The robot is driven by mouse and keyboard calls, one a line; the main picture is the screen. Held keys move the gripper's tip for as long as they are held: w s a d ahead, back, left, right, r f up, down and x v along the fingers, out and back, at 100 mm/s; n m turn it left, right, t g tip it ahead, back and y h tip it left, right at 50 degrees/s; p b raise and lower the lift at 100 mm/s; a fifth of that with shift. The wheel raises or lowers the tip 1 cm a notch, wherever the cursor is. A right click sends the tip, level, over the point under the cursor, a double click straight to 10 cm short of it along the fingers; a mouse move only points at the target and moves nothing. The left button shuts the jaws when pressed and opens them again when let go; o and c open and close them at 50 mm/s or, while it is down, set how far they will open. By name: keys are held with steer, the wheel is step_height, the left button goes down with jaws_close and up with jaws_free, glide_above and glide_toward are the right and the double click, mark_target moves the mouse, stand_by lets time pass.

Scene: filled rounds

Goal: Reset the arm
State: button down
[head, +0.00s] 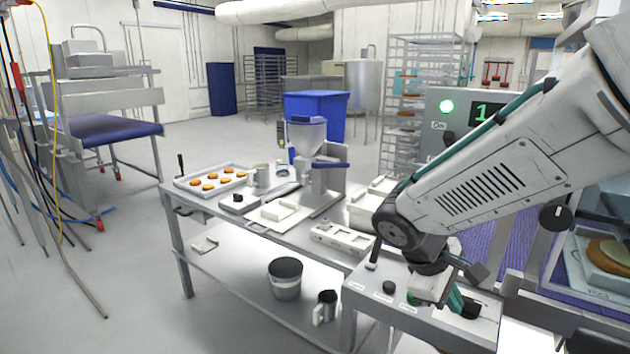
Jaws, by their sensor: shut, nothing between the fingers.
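My arm reaches in from the upper right of the head view and bends down at a dark joint. My gripper (462,302) is at its lower end, small and partly hidden by my wrist. It is shut and holds nothing that I can see. It is low over or beside the grey control box (385,300) with dark knobs at the near end of the steel table; I cannot tell whether it touches the box.
The steel table (240,226) bears a tray (216,170) of filled rounds and a hopper machine (307,135). A bucket (285,282) and a jug (325,308) stand on its lower shelf. A display cabinet (440,130) stands behind my arm.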

steer(key=s+r+m+y, duration=0.3)
steer(key=s+r+m, duration=0.1)
steer(key=s, duration=0.5)
steer(key=s+d+r+m+t+y, duration=0.1)
steer(key=s+r+m+y, duration=0.2)
steer(key=s, duration=0.5)
steer(key=shift+s+d+r+m, duration=0.35)
steer(key=shift+r+m, duration=0.25)
steer(key=shift+m, duration=0.3)
stand_by(5.4)
